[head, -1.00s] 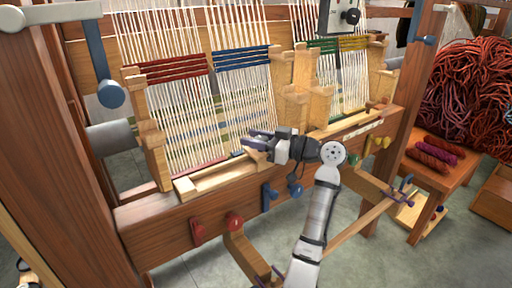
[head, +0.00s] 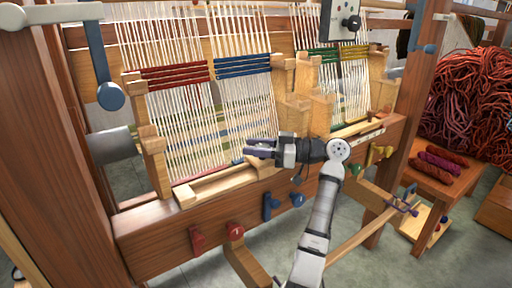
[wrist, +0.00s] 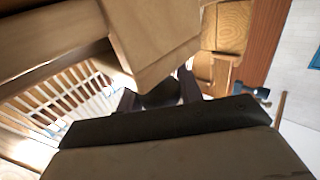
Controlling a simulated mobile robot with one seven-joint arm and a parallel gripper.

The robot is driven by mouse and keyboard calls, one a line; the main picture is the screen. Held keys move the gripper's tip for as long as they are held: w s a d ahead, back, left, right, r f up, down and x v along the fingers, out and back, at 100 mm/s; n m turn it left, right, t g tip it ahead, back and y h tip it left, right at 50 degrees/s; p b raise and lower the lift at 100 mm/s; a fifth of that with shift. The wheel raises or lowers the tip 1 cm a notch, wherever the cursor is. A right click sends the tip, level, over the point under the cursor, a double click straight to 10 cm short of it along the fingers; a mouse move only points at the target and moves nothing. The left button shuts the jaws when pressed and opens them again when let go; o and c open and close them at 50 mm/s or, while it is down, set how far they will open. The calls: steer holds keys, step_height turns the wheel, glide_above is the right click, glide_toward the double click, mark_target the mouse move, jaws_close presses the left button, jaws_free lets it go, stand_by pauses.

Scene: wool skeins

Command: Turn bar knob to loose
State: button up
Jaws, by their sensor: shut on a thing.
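A black knob (head: 351,23) sits on a grey plate (head: 332,20) at the top of the loom, up and right of my gripper; I cannot read its setting. My gripper (head: 258,147) is low in front of the threads, just above the loom's front tray (head: 222,184), well away from that knob. In the wrist view my fingers (wrist: 158,95) are close together beside a pale wooden block (wrist: 150,40). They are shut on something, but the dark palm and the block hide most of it.
A red peg (head: 196,240) and a blue peg (head: 270,205) stick out from the loom's front beam (head: 160,240). Wooden posts (head: 292,108) stand beside my gripper. A stool (head: 440,180) with several skeins is at right.

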steer(key=o, duration=1)
steer(key=shift+d, duration=0.1)
steer(key=d, duration=0.4)
steer(key=s+d+b, duration=0.1)
steer(key=d, duration=0.4)
steer(key=s+d, duration=0.1)
steer(key=d, duration=0.3)
steer(key=shift+d, duration=0.2)
